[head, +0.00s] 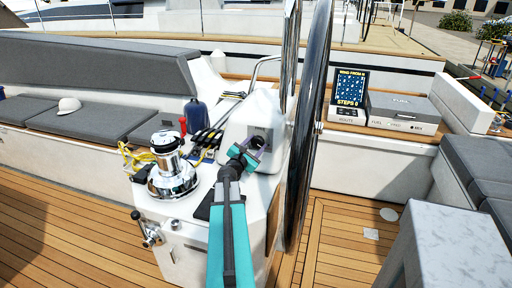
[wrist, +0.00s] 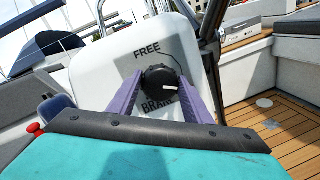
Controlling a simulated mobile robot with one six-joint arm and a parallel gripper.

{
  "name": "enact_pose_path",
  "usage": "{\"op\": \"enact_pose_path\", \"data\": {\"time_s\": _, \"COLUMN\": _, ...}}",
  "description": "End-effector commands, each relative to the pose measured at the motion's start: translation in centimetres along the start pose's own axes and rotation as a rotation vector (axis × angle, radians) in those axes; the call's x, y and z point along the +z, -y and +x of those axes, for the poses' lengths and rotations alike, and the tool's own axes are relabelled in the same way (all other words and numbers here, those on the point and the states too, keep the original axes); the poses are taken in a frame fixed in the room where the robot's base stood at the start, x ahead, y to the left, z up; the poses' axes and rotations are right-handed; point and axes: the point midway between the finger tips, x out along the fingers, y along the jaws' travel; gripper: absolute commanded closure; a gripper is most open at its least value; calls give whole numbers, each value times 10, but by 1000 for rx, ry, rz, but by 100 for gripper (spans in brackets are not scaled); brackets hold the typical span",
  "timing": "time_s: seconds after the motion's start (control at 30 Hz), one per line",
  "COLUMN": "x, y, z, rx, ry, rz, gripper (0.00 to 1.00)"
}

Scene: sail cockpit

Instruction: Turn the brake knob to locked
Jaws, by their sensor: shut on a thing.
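The black round brake knob (wrist: 161,78) sits on the face of the white pedestal (wrist: 97,88) in the wrist view. A white mark on the knob points roughly to the right. The word FREE is printed above it, and the word BRAKE below it is partly hidden. My gripper (wrist: 162,84) has one purple finger on each side of the knob and is shut on it. In the head view my gripper (head: 246,156) reaches the pedestal face, and the knob is mostly hidden there.
The large dark steering wheel (head: 309,130) stands just right of the pedestal. A chrome winch (head: 170,170) with yellow rope stands to its left. A grey box (head: 402,108) and a display (head: 351,88) sit on the far bench. The teak floor (head: 55,220) is clear at left.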

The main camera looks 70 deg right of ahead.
Motion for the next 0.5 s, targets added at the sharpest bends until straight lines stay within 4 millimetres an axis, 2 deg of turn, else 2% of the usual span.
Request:
{"op": "enact_pose_path", "data": {"time_s": 0.37, "x": 0, "y": 1, "z": 0, "rx": -5, "ry": -3, "rz": 28, "gripper": 77}}
{"op": "enact_pose_path", "data": {"time_s": 0.4, "x": 0, "y": 1, "z": 0, "rx": -5, "ry": -3, "rz": 28, "gripper": 53}}
{"op": "enact_pose_path", "data": {"time_s": 0.5, "x": 0, "y": 1, "z": 0, "rx": -5, "ry": -3, "rz": 27, "gripper": 37}}
